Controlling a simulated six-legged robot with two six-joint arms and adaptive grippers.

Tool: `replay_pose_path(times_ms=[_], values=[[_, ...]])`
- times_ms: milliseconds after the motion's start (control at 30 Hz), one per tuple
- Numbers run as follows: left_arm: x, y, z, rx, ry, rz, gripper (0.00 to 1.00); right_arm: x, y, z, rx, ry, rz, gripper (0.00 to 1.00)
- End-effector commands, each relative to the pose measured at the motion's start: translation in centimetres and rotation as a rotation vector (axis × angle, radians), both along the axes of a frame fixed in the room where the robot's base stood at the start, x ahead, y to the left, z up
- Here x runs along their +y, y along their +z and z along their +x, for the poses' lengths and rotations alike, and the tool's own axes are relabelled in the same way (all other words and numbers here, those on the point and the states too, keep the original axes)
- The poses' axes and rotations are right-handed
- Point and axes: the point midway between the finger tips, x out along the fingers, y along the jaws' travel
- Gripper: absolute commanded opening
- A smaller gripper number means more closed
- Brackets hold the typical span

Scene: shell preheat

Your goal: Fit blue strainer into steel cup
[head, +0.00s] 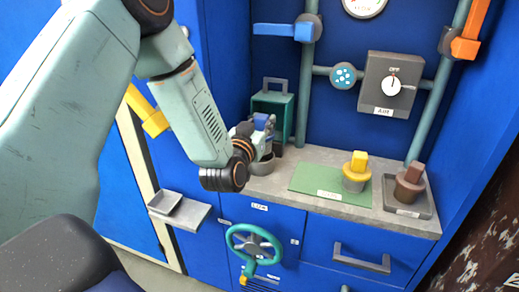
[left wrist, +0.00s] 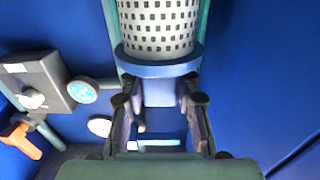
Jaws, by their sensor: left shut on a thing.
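My left gripper (head: 256,131) is above the left part of the counter, partly hidden by its own wrist. It is shut on the blue strainer (head: 264,118), of which only a little blue shows in the head view. In the left wrist view the fingers (left wrist: 160,108) grip the strainer's blue block below its blue rim (left wrist: 158,68), and a pale perforated basket (left wrist: 158,25) extends beyond. A grey round cup (head: 263,168), seemingly the steel cup, stands on the counter just below the gripper. Its opening is partly hidden, so I cannot tell whether strainer and cup touch.
A teal box (head: 285,103) with a handle stands close behind the gripper. A green mat (head: 310,178) bears a yellow-topped piece (head: 356,172). A tray (head: 426,204) at right holds a brown piece (head: 408,184). Blue (head: 283,30) and orange (head: 465,48) valve handles jut from pipes above.

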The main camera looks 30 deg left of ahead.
Motion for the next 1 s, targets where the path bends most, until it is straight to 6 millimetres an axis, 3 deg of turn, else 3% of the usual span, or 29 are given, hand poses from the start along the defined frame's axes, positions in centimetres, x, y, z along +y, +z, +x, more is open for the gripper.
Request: replay_pose_path(times_ms=[467, 1000], values=[[0.3, -5.1, 0.0, -0.001, 0.000, 0.000, 0.00, 0.0, -2.4, 0.0, 0.000, 0.000, 0.000, 0.40], [0.4, -5.7, 0.0, -0.002, 0.000, -0.001, 0.00, 0.0, -2.7, 0.0, 0.000, 0.000, 0.000, 0.40]])
